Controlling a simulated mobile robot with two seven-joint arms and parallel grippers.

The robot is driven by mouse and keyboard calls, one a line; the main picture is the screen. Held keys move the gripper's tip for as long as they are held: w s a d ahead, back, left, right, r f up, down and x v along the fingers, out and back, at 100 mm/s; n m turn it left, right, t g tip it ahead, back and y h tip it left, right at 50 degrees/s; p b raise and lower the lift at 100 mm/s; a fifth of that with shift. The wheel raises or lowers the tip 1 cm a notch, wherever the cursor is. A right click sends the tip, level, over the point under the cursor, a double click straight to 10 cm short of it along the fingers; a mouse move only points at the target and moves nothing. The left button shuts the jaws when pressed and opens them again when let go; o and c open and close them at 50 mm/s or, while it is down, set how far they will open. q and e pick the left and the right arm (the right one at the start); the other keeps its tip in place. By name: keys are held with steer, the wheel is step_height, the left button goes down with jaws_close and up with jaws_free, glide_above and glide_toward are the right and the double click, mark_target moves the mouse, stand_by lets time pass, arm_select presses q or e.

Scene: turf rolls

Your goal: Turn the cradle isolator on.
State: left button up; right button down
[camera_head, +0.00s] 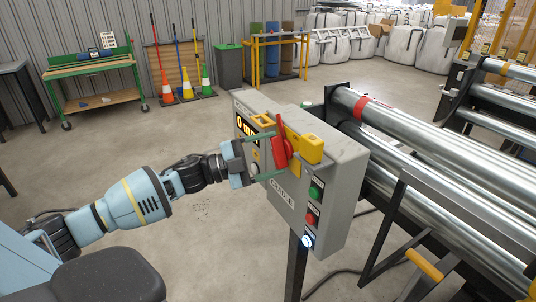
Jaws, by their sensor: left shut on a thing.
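The grey control box (335,190), lettered "CRADLE", stands on a post in the middle of the view. The cradle isolator is a red handle (280,146) on a yellow plate (293,139) on the box. My left gripper (273,154) comes in from the left and is shut on the red handle, with one finger above and one below. The handle stands roughly upright in the picture, leaning slightly. The gripper hides part of the box front. My right gripper is not in view.
A green button (316,190), a red button (311,217) and a lit white-blue button (307,240) are on the box's right part. Steel rollers (430,140) lie close on the right. Floor at left is clear.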

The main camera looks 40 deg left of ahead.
arm_select(q)
steer(key=shift+r+m+g+y+p, duration=0.2)
steer(key=shift+m+g+p, duration=0.25)
steer(key=shift+m, duration=1)
steer(key=shift+r+m+g+y+p, duration=0.1)
steer(key=shift+m+g+y+p, duration=0.15)
steer(key=shift+m+g, duration=0.8)
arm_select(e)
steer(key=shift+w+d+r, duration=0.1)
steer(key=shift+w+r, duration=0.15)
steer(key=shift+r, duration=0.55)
arm_select(q)
steer(key=shift+f+m+t, duration=0.1)
steer(key=shift+m+t, duration=0.3)
steer(key=shift+m, duration=0.2)
steer(key=o, duration=1)
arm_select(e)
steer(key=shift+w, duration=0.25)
arm_select(q)
steer(key=shift+a, duration=0.1)
